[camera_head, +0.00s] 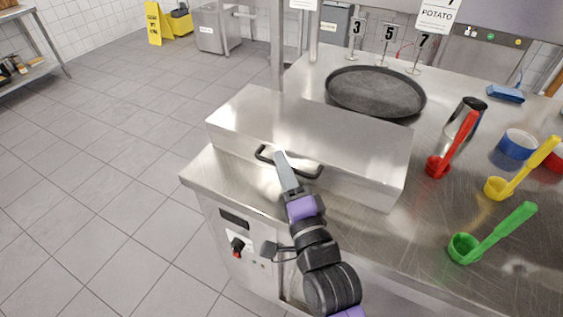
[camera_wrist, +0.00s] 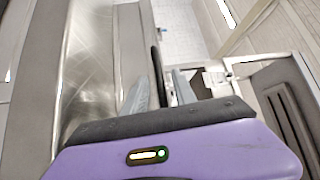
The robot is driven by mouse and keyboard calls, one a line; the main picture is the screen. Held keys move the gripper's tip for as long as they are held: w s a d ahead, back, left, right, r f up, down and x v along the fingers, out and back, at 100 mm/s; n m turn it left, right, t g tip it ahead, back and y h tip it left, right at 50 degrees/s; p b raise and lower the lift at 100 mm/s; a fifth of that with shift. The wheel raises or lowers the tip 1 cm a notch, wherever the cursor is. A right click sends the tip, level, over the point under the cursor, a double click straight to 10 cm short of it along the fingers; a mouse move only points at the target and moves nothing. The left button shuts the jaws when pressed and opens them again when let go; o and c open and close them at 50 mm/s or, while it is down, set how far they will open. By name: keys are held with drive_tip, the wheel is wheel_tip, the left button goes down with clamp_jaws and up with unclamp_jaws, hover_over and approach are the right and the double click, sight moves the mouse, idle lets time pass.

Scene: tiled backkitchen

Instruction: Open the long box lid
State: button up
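The long metal box (camera_head: 310,130) lies on the steel counter with its lid down. A black bar handle (camera_head: 308,171) runs along its near side. My gripper (camera_head: 281,156) reaches to this handle from the front, near its left half. In the wrist view, the two grey fingers of my gripper (camera_wrist: 160,80) stand apart. The black handle (camera_wrist: 156,62) shows between them, with gaps on both sides. Whether either finger touches it cannot be told. The brushed metal box also shows to the left in the wrist view (camera_wrist: 85,70).
A dark round pan (camera_head: 376,91) sits behind the box. Red (camera_head: 437,166), yellow (camera_head: 498,188) and green (camera_head: 466,247) scoops stand on the counter's right side, near a blue-and-white bowl (camera_head: 517,145). Number stands (camera_head: 386,47) are at the back.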

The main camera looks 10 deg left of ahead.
drive_tip(key=shift+w+a, duration=0.2)
drive_tip(key=shift+w, duration=0.2)
clamp_jaws()
idle(1.3)
